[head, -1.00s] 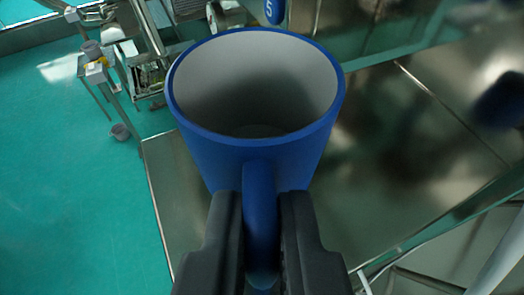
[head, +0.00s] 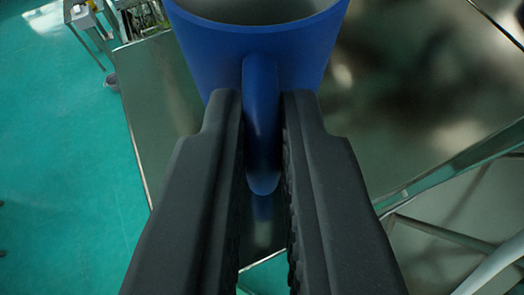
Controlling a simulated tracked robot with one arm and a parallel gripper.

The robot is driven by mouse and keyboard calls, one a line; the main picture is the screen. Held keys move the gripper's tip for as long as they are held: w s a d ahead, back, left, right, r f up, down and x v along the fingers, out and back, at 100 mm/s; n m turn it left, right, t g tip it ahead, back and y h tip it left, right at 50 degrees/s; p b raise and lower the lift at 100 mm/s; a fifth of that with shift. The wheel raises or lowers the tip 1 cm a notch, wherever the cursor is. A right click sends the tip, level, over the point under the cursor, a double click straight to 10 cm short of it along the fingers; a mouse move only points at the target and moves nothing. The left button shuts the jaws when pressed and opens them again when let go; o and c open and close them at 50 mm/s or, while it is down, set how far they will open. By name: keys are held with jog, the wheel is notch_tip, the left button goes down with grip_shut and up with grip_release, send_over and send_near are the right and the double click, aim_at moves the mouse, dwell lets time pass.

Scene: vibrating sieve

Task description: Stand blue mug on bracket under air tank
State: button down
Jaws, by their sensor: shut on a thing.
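The blue mug (head: 215,60) is at the top middle of the head view, upright, with its pale inside partly showing and its far rim cut off by the top edge. Its handle points toward me. My gripper (head: 263,98) is shut on the handle, one dark finger on each side. A faint blue reflection of the handle shows on the metal surface (head: 160,110) below. The mug's base is hidden, so I cannot tell whether it touches that surface. I cannot make out the bracket or the air tank.
The shiny metal surface spreads to both sides of the mug. Its left edge borders open green floor (head: 60,180). Pale metal bars (head: 440,235) cross the lower right.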

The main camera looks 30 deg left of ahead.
jog(key=c, duration=1.5)
grip_release()
jog(key=v, duration=1.2)
jog(key=shift+f, duration=0.1)
